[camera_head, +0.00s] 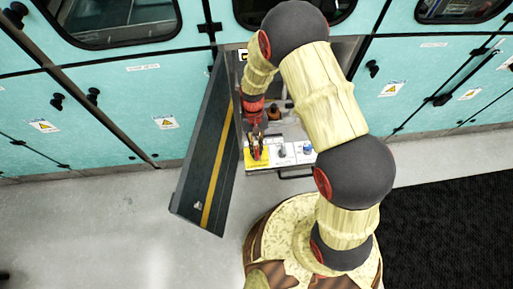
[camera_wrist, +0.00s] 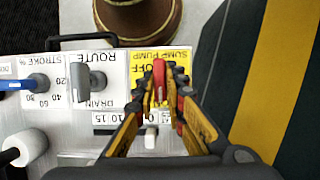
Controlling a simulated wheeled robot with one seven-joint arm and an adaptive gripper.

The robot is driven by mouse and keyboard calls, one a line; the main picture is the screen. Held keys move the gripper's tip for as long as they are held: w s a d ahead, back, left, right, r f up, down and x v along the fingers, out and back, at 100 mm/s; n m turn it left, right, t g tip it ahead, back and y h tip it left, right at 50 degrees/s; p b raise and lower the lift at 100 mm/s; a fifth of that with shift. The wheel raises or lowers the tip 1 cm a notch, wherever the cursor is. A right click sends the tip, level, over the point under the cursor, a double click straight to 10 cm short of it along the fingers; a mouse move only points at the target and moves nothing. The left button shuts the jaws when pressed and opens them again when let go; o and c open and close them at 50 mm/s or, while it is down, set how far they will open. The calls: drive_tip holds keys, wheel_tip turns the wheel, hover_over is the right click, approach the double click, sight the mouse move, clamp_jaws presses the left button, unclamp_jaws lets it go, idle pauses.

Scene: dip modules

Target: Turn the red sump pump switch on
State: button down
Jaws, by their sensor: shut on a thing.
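The red sump pump switch (camera_wrist: 159,72) stands on a yellow plate (camera_wrist: 136,60) printed "SUMP PUMP" and "OFF" in the wrist view. The "OFF" lettering shows to the left of the red handle; the rest of the plate's print is hidden by my fingers. My gripper (camera_wrist: 160,88) is shut on the red switch, with a yellow-and-black finger on each side of it. In the head view my gripper (camera_head: 256,143) reaches down over the yellow plate (camera_head: 257,163) inside the open cabinet, and the switch is hard to make out there.
A grey "ROUTE" lever (camera_wrist: 82,82) and a blue "STROKE %" lever (camera_wrist: 18,84) sit left of the switch. A white knob (camera_wrist: 18,150) and small white toggle (camera_wrist: 150,137) are near. An open grey door with yellow stripe (camera_head: 209,150) stands close left of my gripper.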

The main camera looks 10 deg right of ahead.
drive_tip(key=c, duration=1.8)
unclamp_jaws()
drive_tip(key=shift+c, duration=0.2)
drive_tip(key=v, duration=1.2)
drive_tip(key=s+d+r+t, duration=0.3)
drive_tip(key=s+d+r, duration=0.1)
drive_tip(key=r, duration=0.7)
drive_tip(key=s+d+r+t, duration=0.3)
drive_tip(key=s+r, duration=0.4)
drive_tip(key=r, duration=0.3)
drive_tip(key=s+d+r+t, duration=0.4)
drive_tip(key=s+d+r, duration=0.1)
drive_tip(key=r, duration=0.6)
drive_tip(key=shift+s+r, duration=0.4)
drive_tip(key=shift+s, duration=0.05)
